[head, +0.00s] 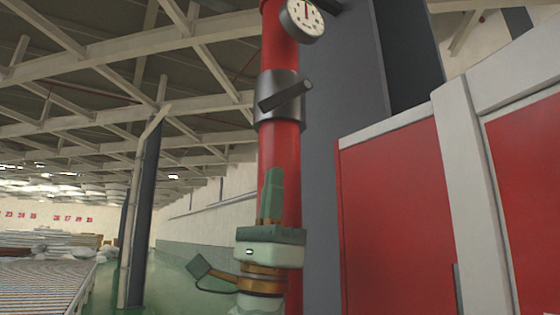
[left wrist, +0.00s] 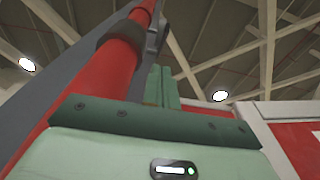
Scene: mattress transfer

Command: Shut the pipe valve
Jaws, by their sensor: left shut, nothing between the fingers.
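A red vertical pipe (head: 281,150) runs up the middle of the head view. The valve's grey metal collar (head: 291,84) wraps around it, with a dark bar handle (head: 285,96) sticking out and tilted up to the right. My left gripper (head: 273,172) is in front of the pipe, below the handle and apart from it. Its green fingers point up, pressed together and empty. In the left wrist view the pipe (left wrist: 108,72) slants up past the left of the fingers (left wrist: 161,75), with the dark collar (left wrist: 124,27) on it. My right gripper is in neither view.
A round gauge (head: 302,19) sits on the pipe above the valve. A grey column (head: 350,100) stands right behind the pipe, and red panels with a white frame (head: 400,220) fill the right. A roller conveyor (head: 45,285) and stacked mattresses (head: 50,243) lie far left.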

